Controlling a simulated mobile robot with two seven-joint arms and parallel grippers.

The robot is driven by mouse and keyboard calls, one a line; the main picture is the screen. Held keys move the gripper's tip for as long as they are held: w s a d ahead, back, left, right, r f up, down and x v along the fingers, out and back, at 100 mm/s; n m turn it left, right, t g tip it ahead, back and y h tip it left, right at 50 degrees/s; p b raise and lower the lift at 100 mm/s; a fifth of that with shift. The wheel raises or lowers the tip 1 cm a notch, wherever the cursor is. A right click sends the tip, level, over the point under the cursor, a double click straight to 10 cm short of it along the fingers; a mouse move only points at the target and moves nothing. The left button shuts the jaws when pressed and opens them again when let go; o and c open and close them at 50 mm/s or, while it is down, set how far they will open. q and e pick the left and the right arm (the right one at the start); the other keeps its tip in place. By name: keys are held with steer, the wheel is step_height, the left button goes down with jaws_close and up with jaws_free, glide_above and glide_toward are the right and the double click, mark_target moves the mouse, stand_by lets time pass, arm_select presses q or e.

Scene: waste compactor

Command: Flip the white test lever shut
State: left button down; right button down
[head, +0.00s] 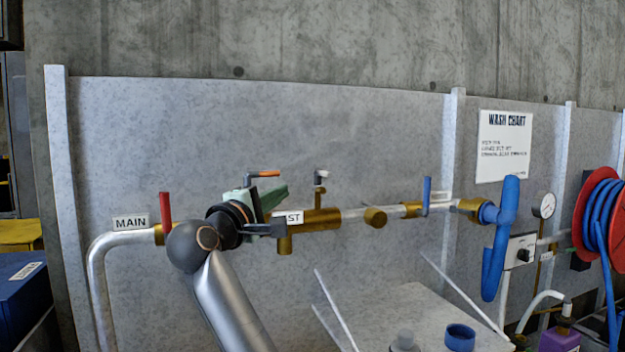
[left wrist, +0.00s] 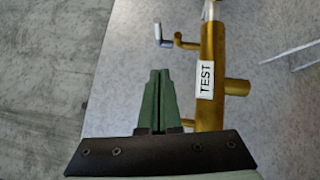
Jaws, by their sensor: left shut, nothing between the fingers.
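The white test lever (head: 321,175) is a small pale handle on a short brass stem. It stands on top of the brass test body (head: 322,218), right of the TEST label (head: 294,217), which my arm partly covers. In the left wrist view the lever (left wrist: 163,38) shows beyond the fingertips, left of the brass body (left wrist: 213,120). My left gripper (head: 284,190) has green fingers, shut and empty. It is left of the lever in the head view, with a gap between. In the wrist view the fingertips (left wrist: 159,74) also stand clear of the lever. My right gripper is not in view.
An orange-handled lever (head: 264,173) stands just behind my left gripper. A red MAIN lever (head: 165,208) is at left, a blue lever (head: 427,196) at right. The grey panel (head: 200,130) backs the pipe. Space above the pipe is mostly clear.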

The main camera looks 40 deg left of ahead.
mark_target(321, 174)
arm_select(q)
steer(key=shift+w+a+r+p, duration=0.1)
steer(key=shift+w+r+p, duration=0.15)
steer(key=shift+w, duration=1.35)
steer(key=shift+w+d+r+p, duration=0.1)
steer(key=shift+w+r, duration=0.2)
steer(key=shift+w, duration=1.3)
steer(key=shift+w+a+r+p, duration=0.1)
steer(key=shift+w+r+p, duration=0.15)
steer(key=shift+w, duration=1.35)
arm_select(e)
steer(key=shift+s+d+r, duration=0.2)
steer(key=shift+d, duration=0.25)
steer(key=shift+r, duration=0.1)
arm_select(q)
steer(key=shift+w+r, duration=0.1)
steer(key=shift+d+n+y+p, duration=0.2)
steer(key=shift+n+y+p, duration=0.15)
steer(key=shift+y, duration=0.15)
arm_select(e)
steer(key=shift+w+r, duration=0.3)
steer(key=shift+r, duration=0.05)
